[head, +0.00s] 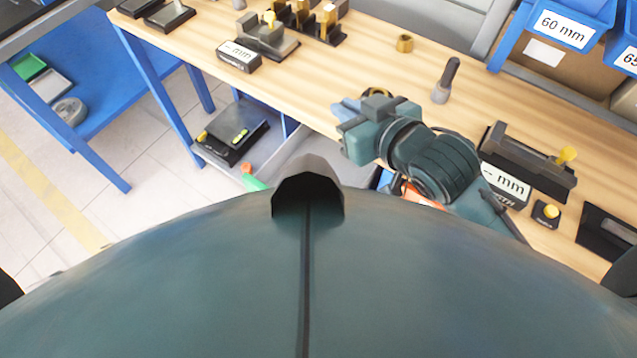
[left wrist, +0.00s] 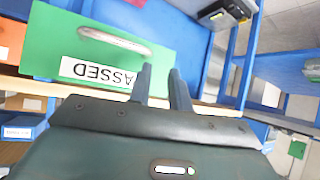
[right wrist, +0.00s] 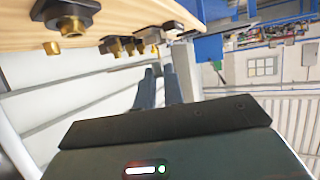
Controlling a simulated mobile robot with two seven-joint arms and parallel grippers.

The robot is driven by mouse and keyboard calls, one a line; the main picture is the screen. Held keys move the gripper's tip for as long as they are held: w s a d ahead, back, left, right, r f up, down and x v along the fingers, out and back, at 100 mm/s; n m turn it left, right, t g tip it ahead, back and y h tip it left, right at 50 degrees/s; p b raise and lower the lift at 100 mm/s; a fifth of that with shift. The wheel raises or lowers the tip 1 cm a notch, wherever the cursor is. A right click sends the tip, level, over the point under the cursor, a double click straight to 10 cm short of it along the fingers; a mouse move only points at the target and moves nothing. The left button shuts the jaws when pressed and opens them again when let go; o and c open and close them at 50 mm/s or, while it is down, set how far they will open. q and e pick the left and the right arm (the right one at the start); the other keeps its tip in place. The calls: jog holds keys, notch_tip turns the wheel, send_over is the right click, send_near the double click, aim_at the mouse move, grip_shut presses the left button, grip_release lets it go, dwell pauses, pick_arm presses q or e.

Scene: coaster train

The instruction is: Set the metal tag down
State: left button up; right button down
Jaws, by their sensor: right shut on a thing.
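My right gripper (head: 345,110) is over the front part of the wooden workbench (head: 310,85), its fingers pointing left. In the right wrist view its two fingers (right wrist: 160,88) are close together. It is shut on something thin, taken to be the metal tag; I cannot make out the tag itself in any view. My left gripper (left wrist: 162,85) shows only in the left wrist view, with a gap between its fingers and nothing seen in it. Beyond it is a green tray (left wrist: 60,45) with a handle and a label reading PASSED.
A black gauge block labelled mm (head: 238,55) stands left on the bench, another (head: 505,183) at right. A brass ring (head: 404,43) and a dark-handled tool (head: 446,80) stand behind my right gripper. A black device (head: 232,132) lies on the lower shelf. Blue bins (head: 565,25) are at the back right.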

jog(key=a+f+n+g+y+b, duration=0.1)
jog(key=f, duration=0.5)
jog(key=a+f+n+g+y+b, duration=0.1)
jog(key=a+f+n, duration=0.1)
jog(key=f, duration=0.5)
jog(key=a+f+n+g+y+b, duration=0.1)
jog(key=f+y+b, duration=0.1)
jog(key=f, duration=0.4)
jog(key=shift+w+a+f+n+g, duration=0.3)
jog(key=shift+a+f+g, duration=0.05)
jog(key=shift+f+g, duration=0.05)
pick_arm(q)
jog(key=shift+w+d+f+t+h, duration=0.1)
jog(key=shift+d+f+t+h, duration=0.1)
jog(key=shift+d, duration=0.25)
jog(key=shift+w+d+f+t+h, duration=0.1)
jog(key=shift+d+f+h, duration=0.1)
jog(key=shift+d, duration=0.25)
pick_arm(e)
jog(key=shift+f, duration=0.2)
jog(key=shift+f+b, duration=0.4)
jog(key=shift+f, duration=0.25)
pick_arm(q)
jog(key=shift+d, duration=0.1)
pick_arm(e)
jog(key=c, duration=1.5)
grip_release()
